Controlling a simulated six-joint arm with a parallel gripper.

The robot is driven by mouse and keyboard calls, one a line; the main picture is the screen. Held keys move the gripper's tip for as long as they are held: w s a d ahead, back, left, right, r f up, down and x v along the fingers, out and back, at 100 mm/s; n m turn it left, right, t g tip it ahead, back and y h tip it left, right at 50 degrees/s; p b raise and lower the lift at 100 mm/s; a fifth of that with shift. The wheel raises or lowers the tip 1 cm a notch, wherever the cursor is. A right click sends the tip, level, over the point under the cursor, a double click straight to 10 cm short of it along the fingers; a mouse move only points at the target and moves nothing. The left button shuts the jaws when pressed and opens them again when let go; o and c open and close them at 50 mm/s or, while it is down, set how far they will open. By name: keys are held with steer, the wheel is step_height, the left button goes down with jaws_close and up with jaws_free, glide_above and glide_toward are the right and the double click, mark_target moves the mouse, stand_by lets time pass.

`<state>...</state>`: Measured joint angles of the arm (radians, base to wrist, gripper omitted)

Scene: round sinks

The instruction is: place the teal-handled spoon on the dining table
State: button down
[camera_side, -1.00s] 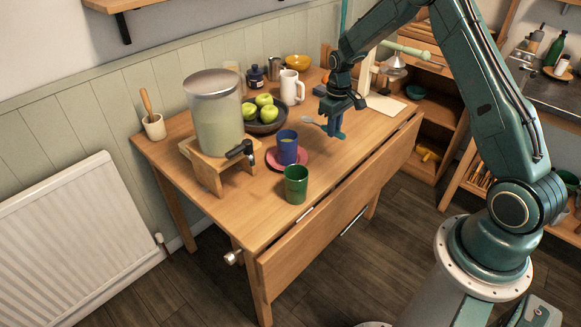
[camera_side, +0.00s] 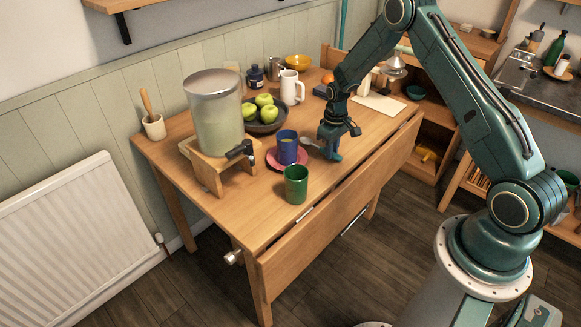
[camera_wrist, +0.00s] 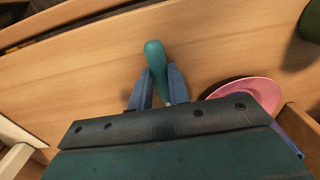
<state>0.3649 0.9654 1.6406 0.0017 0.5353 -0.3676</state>
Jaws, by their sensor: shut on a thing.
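My gripper (camera_side: 330,149) is low over the right part of the wooden dining table (camera_side: 240,213), just right of the pink saucer. It is shut on the teal handle of the spoon; the handle (camera_wrist: 156,60) shows between the two blue fingers in the wrist view. The spoon's grey bowl (camera_side: 309,142) points left toward the saucer in the side view. I cannot tell whether the spoon touches the table top.
A pink saucer (camera_side: 272,163) with a blue cup (camera_side: 287,149) stands close left of the gripper. A green cup (camera_side: 296,185) is nearer the front edge. A dark bowl of green apples (camera_side: 264,127) and a white mug (camera_side: 291,87) stand behind.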

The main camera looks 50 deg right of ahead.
steer(key=shift+f, duration=0.35)
steer(key=c, duration=1.3)
jaws_free()
steer(key=shift+c, duration=0.2)
steer(key=shift+r, duration=0.1)
step_height(320, 180, up, 12)
